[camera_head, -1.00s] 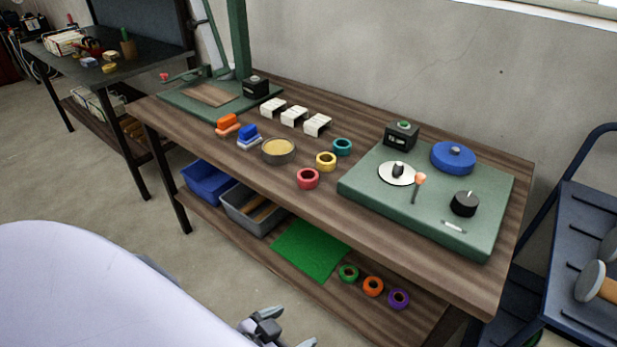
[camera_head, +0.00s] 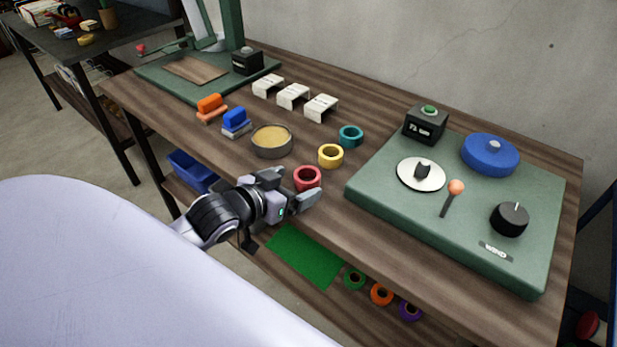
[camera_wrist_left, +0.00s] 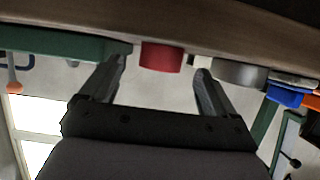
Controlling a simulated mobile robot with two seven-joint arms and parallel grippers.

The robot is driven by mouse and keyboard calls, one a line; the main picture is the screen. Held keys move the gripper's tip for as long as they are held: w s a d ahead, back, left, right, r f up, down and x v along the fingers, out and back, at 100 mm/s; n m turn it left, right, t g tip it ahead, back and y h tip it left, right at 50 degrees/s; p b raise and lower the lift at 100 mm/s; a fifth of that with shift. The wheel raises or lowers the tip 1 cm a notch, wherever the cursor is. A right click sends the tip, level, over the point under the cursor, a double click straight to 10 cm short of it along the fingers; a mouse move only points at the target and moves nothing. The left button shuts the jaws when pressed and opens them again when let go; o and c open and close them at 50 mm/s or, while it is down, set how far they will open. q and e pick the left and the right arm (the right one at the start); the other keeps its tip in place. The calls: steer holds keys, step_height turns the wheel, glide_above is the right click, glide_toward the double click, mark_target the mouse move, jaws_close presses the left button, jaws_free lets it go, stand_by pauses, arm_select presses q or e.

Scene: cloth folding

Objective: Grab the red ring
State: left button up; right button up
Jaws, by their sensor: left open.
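The red ring (camera_head: 307,178) lies on the wooden table near its front edge. It also shows in the left wrist view (camera_wrist_left: 161,57), between and beyond the two fingertips. My left gripper (camera_head: 296,188) is open, with one finger at the ring's left and the other in front of it at the right. In the left wrist view the open jaws (camera_wrist_left: 160,75) have nothing between them, and the picture is upside down. Part of the ring's lower side is hidden by the gripper in the head view. My right gripper is not in view.
A yellow ring (camera_head: 331,156) and a teal ring (camera_head: 351,136) stand behind the red one. A round tin (camera_head: 272,141) is to the left. A green panel with knobs (camera_head: 383,202) is close at the right. Green, orange and purple rings lie on the lower shelf.

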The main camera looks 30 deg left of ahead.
mark_target(313, 173)
arm_select(q)
steer(key=shift+r+x, duration=0.2)
steer(key=shift+x, duration=1.05)
steer(key=shift+r+x, duration=0.2)
steer(key=shift+x, duration=1.1)
steer(key=shift+w, duration=0.15)
steer(key=c, duration=1)
